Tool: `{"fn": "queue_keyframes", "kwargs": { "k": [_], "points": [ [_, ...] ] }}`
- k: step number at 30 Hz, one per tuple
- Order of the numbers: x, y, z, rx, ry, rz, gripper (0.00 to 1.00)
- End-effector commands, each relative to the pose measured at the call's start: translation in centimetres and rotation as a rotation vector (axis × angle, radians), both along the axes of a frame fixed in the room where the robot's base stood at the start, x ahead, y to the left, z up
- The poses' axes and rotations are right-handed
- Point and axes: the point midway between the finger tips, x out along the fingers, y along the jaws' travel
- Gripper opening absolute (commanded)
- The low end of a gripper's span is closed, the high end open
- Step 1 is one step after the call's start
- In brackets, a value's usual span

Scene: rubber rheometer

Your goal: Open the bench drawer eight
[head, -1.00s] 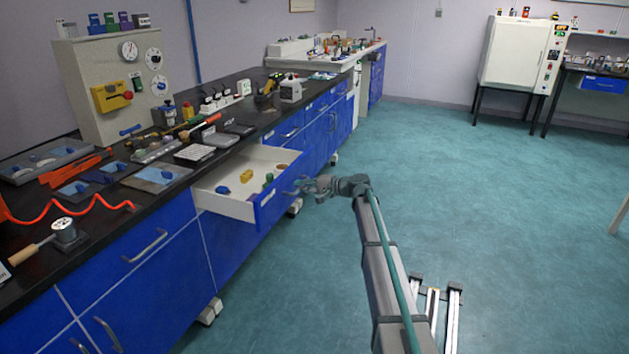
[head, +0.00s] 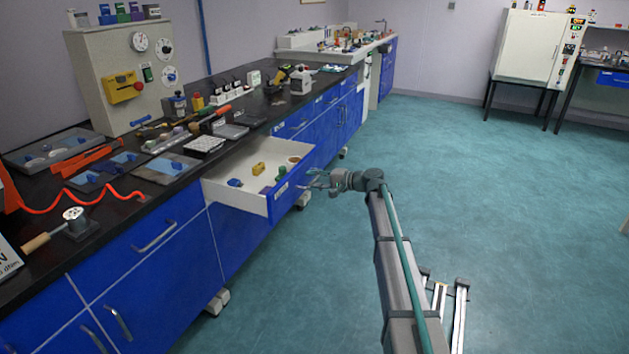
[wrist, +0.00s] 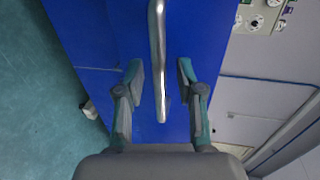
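A blue-fronted bench drawer (head: 289,183) stands pulled out from the bench. Its white inside shows several small coloured items. A small label is on its front, too small to read. My gripper (head: 318,180) is just in front of the drawer front, at the handle. In the wrist view, the drawer's metal bar handle (wrist: 157,40) runs between the two fingers of my gripper (wrist: 160,76). The fingers are apart, with a gap to the bar on each side, so the gripper is open and holds nothing. The blue drawer front (wrist: 205,30) lies behind the handle.
The black bench top (head: 130,215) carries trays, tools and a grey panel with dials (head: 120,75). Closed blue drawers and cupboards (head: 150,250) line the bench on both sides. The green floor (head: 450,170) to the right is clear. A white oven (head: 527,50) stands far back.

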Motion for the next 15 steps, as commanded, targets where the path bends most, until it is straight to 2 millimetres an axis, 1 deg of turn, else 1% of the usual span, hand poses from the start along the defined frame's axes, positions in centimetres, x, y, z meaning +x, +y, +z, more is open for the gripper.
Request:
{"fn": "queue_keyframes", "kwargs": {
  "k": [4, 7, 11, 15],
  "points": [
    [-0.2, -0.3, 0.1, 0.000, 0.000, -0.001, 0.37],
    [-0.6, -1.1, 0.3, 0.000, 0.000, -0.001, 0.37],
    [-1.5, -2.8, 0.7, 0.000, -0.001, -0.003, 0.37],
    [-2.7, -5.2, 1.3, 0.000, -0.001, -0.003, 0.37]
  ]
}}
